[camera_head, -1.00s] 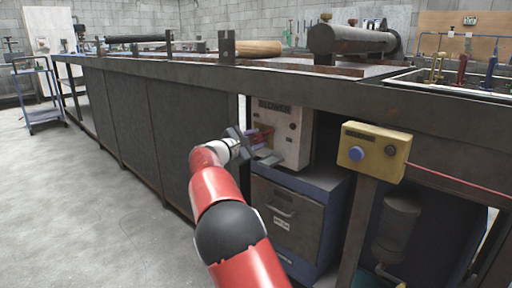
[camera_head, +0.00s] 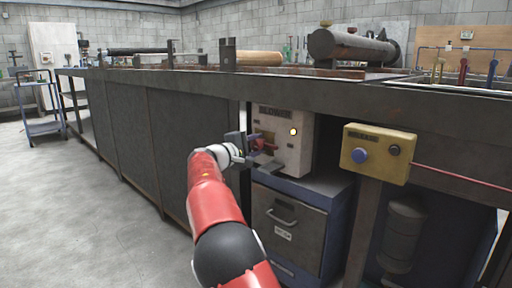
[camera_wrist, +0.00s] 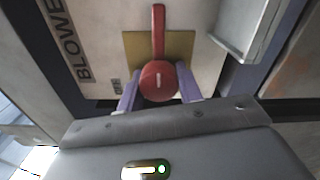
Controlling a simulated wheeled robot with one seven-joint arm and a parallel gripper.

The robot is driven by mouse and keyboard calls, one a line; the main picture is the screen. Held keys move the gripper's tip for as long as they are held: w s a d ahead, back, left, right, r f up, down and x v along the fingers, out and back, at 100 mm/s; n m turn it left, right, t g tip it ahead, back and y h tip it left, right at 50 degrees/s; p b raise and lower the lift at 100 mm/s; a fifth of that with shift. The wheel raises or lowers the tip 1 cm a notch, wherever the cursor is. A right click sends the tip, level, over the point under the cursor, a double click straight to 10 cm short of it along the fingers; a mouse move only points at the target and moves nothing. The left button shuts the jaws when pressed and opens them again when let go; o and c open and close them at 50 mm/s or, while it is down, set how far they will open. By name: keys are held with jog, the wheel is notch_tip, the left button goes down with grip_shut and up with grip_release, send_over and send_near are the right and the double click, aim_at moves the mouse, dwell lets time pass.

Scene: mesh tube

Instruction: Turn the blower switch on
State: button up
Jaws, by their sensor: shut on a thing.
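The blower box (camera_head: 297,158) is a pale panel labelled BLOWER under the bench edge. A round lamp (camera_head: 293,132) on it glows yellow. The red blower switch (camera_head: 269,146) is on the box's left part. In the wrist view the red switch (camera_wrist: 158,82) has a round knob and a long bar, over a yellow plate (camera_wrist: 183,45). My gripper (camera_wrist: 158,88) is shut on the switch, with one purple finger on each side of the knob. In the head view my gripper (camera_head: 262,147) partly hides the switch.
A blue cabinet with a grey drawer (camera_head: 288,222) stands under the blower box. The bench's dark side panels (camera_head: 175,145) are left of my arm. Open floor (camera_head: 80,220) lies farther left.

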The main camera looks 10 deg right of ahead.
dwell(0.3)
jog(key=o, duration=1)
jog(key=v, duration=0.8)
